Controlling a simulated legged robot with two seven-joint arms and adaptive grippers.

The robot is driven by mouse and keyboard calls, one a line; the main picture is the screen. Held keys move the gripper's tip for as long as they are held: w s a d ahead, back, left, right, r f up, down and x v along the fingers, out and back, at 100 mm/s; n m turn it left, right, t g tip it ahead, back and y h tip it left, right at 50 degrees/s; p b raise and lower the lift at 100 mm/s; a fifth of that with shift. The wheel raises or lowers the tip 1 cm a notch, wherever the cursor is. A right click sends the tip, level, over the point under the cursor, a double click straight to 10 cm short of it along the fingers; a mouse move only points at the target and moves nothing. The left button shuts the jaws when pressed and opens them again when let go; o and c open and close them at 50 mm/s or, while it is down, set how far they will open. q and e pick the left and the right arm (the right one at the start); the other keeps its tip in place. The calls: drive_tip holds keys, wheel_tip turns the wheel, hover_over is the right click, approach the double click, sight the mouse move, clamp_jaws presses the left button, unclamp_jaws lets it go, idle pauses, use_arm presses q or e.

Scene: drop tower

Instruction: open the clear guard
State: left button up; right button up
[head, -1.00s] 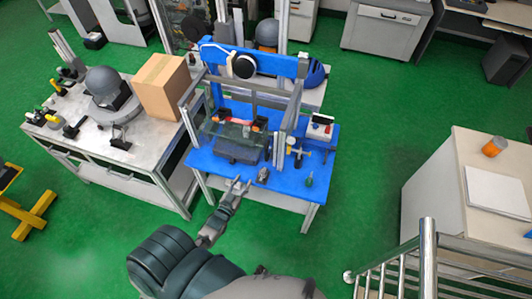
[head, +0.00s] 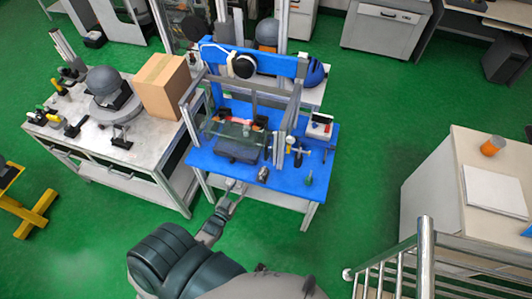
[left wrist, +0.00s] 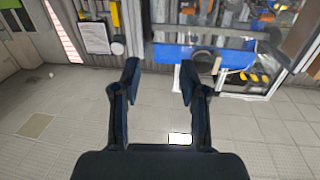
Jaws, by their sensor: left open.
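The clear guard (head: 232,130) is a see-through panel low in the front of the drop tower frame, above the blue table (head: 310,165). It looks lowered, and a dark grey block (head: 238,150) sits below it. My left gripper (head: 236,187) is at the table's front edge, in front of and below the guard, apart from it, with its tips partly hidden by the edge. In the left wrist view the gripper (left wrist: 160,72) is open with nothing between its fingers. A blue surface (left wrist: 190,54) lies beyond them. My right gripper is not in view.
A cardboard box (head: 163,85) and a grey dome (head: 104,80) stand on the left bench. Small tools and a white box (head: 319,127) are on the table's right side. A metal railing (head: 427,260) is at lower right. Green floor is free between.

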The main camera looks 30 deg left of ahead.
use_arm(q)
drive_tip(key=s+d, duration=0.1)
drive_tip(key=s, duration=1.1)
